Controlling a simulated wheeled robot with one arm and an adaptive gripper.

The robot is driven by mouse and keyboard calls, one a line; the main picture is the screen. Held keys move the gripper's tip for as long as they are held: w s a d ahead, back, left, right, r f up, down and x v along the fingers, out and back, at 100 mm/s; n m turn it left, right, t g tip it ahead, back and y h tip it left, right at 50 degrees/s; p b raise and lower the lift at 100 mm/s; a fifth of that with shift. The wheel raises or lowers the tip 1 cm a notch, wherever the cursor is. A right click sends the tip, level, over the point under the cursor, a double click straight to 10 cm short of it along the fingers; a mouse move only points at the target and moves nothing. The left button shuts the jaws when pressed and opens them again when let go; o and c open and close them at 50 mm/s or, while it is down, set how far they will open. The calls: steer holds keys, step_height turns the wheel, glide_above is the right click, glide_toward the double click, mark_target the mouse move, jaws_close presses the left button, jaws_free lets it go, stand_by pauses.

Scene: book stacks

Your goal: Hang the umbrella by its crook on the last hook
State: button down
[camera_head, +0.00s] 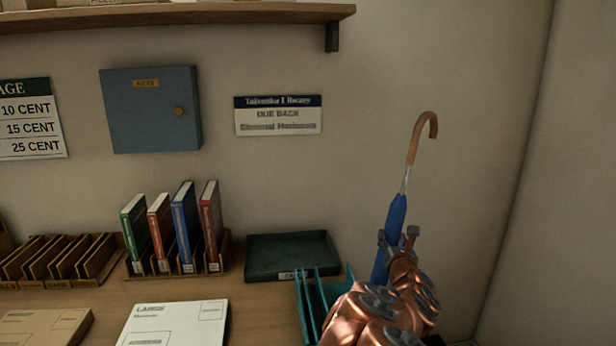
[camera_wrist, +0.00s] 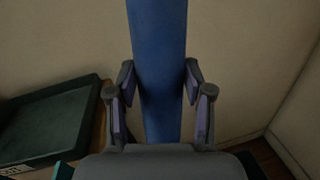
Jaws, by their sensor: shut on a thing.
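A blue furled umbrella (camera_head: 396,214) with a tan wooden crook (camera_head: 411,150) and a thin metal shaft stands nearly upright at the right in the head view, crook at the top and curling right. My gripper (camera_head: 398,240) is shut on its blue canopy. In the wrist view the umbrella (camera_wrist: 158,70) runs up between the two fingers of my gripper (camera_wrist: 160,100). The crook is out of the wrist view. The umbrella's lower end is hidden behind my arm. No hook can be made out in either view.
A dark green tray (camera_head: 290,258) and a teal file rack (camera_head: 309,310) are on the desk (camera_head: 262,310) left of my arm. Books (camera_head: 185,225) stand in a wooden rack further left. A shelf (camera_head: 180,14), key cabinet (camera_head: 150,110) and sign (camera_head: 278,115) are on the wall. The wall around the crook is bare.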

steer(key=shift+n+y, duration=0.3)
steer(key=shift+y, duration=0.2)
steer(key=a, duration=0.1)
steer(key=a+r+b, duration=0.1)
steer(key=a, duration=0.1)
steer(key=a+b, duration=0.1)
steer(key=a, duration=0.1)
steer(key=shift+s+r, duration=0.25)
steer(key=shift+r, duration=0.15)
